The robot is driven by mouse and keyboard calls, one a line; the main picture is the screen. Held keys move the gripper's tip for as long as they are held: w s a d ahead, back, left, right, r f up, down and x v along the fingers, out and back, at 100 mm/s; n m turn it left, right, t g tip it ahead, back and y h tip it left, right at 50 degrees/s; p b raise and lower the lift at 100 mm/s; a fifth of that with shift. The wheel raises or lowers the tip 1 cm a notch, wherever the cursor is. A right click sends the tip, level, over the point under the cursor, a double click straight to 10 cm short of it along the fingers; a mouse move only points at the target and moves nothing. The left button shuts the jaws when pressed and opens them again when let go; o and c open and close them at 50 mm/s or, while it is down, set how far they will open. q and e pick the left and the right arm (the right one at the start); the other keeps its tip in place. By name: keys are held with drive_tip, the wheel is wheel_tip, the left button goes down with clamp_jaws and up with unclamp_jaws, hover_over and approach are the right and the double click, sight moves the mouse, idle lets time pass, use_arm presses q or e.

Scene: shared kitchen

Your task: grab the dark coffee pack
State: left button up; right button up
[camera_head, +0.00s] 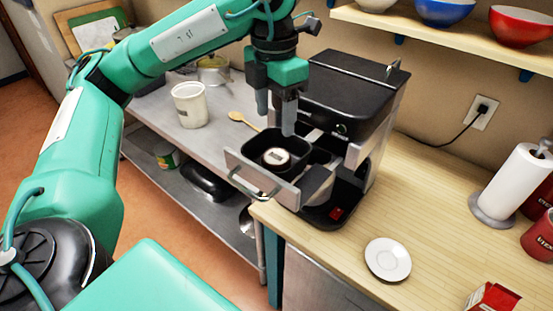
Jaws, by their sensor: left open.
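A small dark round pack (276,160) with a pale label on top sits in the open drawer (262,180) of the black and silver coffee machine (345,95). It is the only thing in view that could be the dark coffee pack; its sides are mostly hidden by the drawer. My left gripper (275,110) is open and empty, with its fingers pointing down above the drawer. The fingertips appear apart from the pack. My right gripper is out of view.
A white saucer (388,259) and a red package (492,298) lie on the wooden counter, with a paper towel roll (515,182) at right. A white cup (190,105) and wooden spoon (243,121) are on the metal table. A bowl shelf (450,35) hangs above.

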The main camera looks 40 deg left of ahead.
sight(278, 156)
use_arm(q)
wheel_tip(278, 156, down, 3)
drive_tip(key=shift+r, duration=0.1)
drive_tip(key=shift+f, duration=0.75)
drive_tip(key=shift+d+f, duration=0.1)
drive_tip(key=shift+f, duration=0.4)
drive_tip(key=shift+w+d+f+p, duration=0.15)
drive_tip(key=shift+f+p, duration=0.25)
drive_tip(key=shift+f, duration=1.6)
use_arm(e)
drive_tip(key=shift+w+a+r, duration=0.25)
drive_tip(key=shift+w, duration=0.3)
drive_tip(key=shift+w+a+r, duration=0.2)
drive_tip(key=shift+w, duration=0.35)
use_arm(q)
drive_tip(key=shift+c, duration=0.2)
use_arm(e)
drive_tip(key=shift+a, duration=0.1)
